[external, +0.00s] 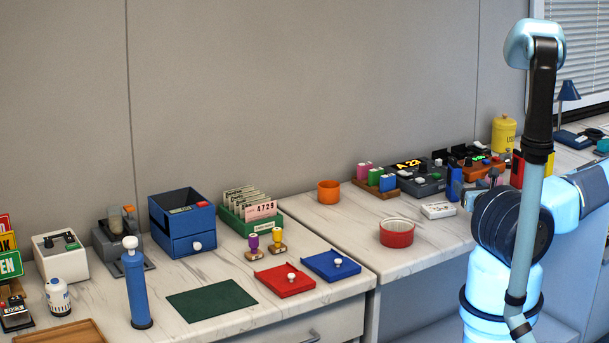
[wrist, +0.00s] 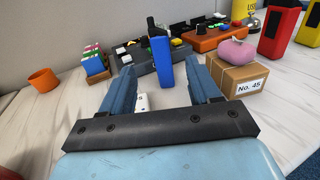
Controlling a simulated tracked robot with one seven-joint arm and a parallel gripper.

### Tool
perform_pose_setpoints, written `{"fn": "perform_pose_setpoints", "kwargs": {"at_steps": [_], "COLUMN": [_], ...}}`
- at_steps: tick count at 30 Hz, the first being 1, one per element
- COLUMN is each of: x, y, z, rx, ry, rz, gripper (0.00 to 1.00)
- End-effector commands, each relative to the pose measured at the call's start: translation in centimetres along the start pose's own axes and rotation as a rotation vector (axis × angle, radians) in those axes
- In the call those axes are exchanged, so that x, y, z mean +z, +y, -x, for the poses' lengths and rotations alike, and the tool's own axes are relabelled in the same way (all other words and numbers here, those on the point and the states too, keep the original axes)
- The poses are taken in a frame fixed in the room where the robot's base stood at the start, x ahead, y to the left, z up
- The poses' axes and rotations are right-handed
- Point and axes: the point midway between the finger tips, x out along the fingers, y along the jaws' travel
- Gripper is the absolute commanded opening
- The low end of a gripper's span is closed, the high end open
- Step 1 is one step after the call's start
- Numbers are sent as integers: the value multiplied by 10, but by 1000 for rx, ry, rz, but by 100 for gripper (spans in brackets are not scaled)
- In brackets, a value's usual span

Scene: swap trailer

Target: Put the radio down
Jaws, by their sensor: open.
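A blue radio (wrist: 161,66) with a black antenna stands upright on the counter in the wrist view, and it also shows in the external view (external: 454,184) just left of my arm. My gripper (wrist: 161,80) is open, its two blue fingers apart. The radio appears in the gap between the fingertips, with clear space on both sides. I cannot tell whether it is between the fingers or just beyond them. In the external view my gripper (external: 486,188) is low beside the radio, partly hidden by my arm.
A dark console (external: 420,179) and an orange console (external: 474,160) stand behind the radio. A white box (external: 438,210) lies nearby. A red bowl (external: 397,233) and an orange cup (external: 328,191) are farther left. A cardboard box (wrist: 232,84) with a pink item on it stands right of the gripper.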

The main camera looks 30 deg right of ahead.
Motion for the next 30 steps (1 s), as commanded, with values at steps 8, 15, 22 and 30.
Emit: {"fn": "perform_pose_setpoints", "kwargs": {"at_steps": [8, 15, 22, 30], "x": [0, -2, -2, -2], "y": [0, -1, -1, -1], "z": [0, -1, -23, -69], "rx": [0, 0, 1, 0], "ry": [0, -1, -3, -2], "rz": [0, -1, 1, 1], "gripper": [62, 62, 62, 62]}}
